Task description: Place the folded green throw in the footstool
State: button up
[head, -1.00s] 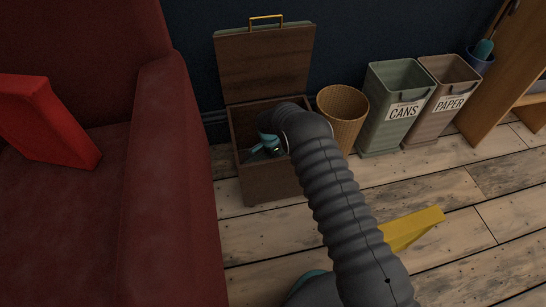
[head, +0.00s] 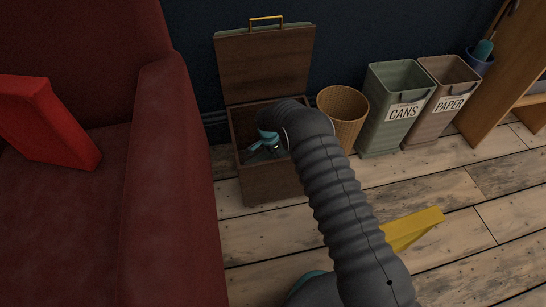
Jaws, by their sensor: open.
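The footstool (head: 266,188) is a dark brown box with its lid (head: 266,67) raised upright at the back, a brass handle on top. My arm reaches over its front right, and my gripper (head: 262,153) is at the box's opening, inside or just above it. The gripper is open, with teal and dark parts showing. I see nothing clearly between the fingers. The folded green throw cannot be made out; the inside of the box is dark and partly hidden by my arm.
A red armchair (head: 172,180) with a bright red block-like cushion (head: 50,125) stands left of the footstool. A wicker basket (head: 343,120), a CANS bin (head: 392,110) and a PAPER bin (head: 440,98) stand right. A yellow object (head: 412,230) lies partly behind my arm. Floor at right is clear.

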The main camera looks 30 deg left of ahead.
aim_at(270, 155)
jog(key=r, duration=0.6)
jog(key=s+r, duration=0.1)
jog(key=r, duration=0.3)
jog(key=shift+a+r+p, duration=0.1)
jog(key=shift+a+p, duration=0.2)
